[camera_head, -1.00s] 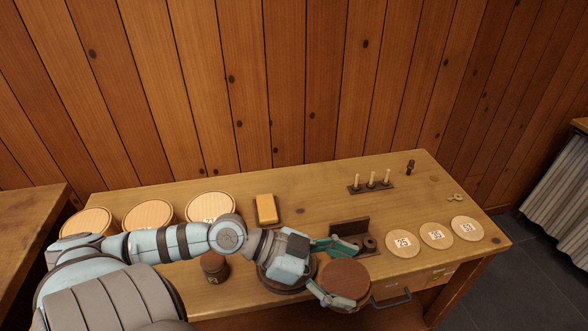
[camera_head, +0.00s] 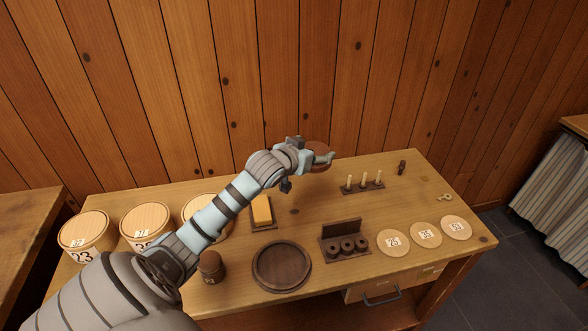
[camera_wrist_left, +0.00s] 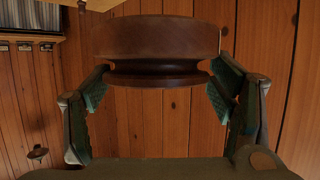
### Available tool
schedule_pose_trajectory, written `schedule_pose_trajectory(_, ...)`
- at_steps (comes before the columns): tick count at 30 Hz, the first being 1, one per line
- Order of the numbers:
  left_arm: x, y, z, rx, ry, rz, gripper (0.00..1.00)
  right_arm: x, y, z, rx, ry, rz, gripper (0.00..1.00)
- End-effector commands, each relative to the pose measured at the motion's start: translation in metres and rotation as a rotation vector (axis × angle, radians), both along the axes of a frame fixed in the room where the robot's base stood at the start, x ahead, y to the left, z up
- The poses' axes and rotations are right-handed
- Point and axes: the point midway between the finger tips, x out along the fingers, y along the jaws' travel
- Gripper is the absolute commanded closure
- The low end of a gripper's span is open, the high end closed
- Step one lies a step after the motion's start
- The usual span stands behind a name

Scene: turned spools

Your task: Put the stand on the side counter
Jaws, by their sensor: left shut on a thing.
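A brown round turned piece with a grooved waist, which looks like the stand (camera_head: 318,157), is held up by my left gripper (camera_head: 316,151) above the back of the worktable. In the left wrist view the stand (camera_wrist_left: 158,40) sits between the two green-padded fingers (camera_wrist_left: 160,85), which are shut on its sides. Its lower part in the head view is partly hidden by the hand. A wooden counter (camera_head: 25,225) stands at the left, and another with a curtained front (camera_head: 573,122) stands at the far right; I cannot tell which is the side counter. My right gripper is not in view.
The worktable (camera_head: 300,215) holds several numbered tubs at left, a small brown jar (camera_head: 210,266), a round dark tray (camera_head: 282,266), a yellow block (camera_head: 262,210), a spool rack (camera_head: 345,243), a peg rack (camera_head: 363,182) and numbered discs (camera_head: 426,235). A plank wall rises behind.

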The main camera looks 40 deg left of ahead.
Motion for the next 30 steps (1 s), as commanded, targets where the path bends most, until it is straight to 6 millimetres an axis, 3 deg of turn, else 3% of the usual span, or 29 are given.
schedule_pose_trajectory(1, -0.001, -0.001, -0.026, -0.003, 0.006, 0.001, 0.57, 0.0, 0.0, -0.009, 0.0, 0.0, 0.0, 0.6)
schedule_pose_trajectory(3, -0.001, -0.001, -0.056, -0.002, 0.006, -0.001, 0.57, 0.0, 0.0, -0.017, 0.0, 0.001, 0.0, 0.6)
schedule_pose_trajectory(6, 0.0, -0.001, -0.091, -0.003, 0.003, -0.002, 0.57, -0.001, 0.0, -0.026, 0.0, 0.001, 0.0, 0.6)
schedule_pose_trajectory(9, 0.0, -0.002, -0.114, 0.0, 0.002, -0.004, 0.57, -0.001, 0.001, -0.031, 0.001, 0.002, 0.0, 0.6)
schedule_pose_trajectory(18, 0.0, -0.001, -0.162, 0.001, 0.0, -0.005, 0.57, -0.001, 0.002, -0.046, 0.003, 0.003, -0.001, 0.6)
schedule_pose_trajectory(27, 0.0, -0.001, -0.164, 0.002, -0.001, -0.005, 0.57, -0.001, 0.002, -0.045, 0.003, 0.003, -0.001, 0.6)
schedule_pose_trajectory(28, 0.0, -0.001, -0.164, 0.002, 0.0, -0.005, 0.2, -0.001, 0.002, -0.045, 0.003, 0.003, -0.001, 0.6)
schedule_pose_trajectory(30, 0.0, -0.001, -0.164, 0.002, 0.0, -0.005, 0.09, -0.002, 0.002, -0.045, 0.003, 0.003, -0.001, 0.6)
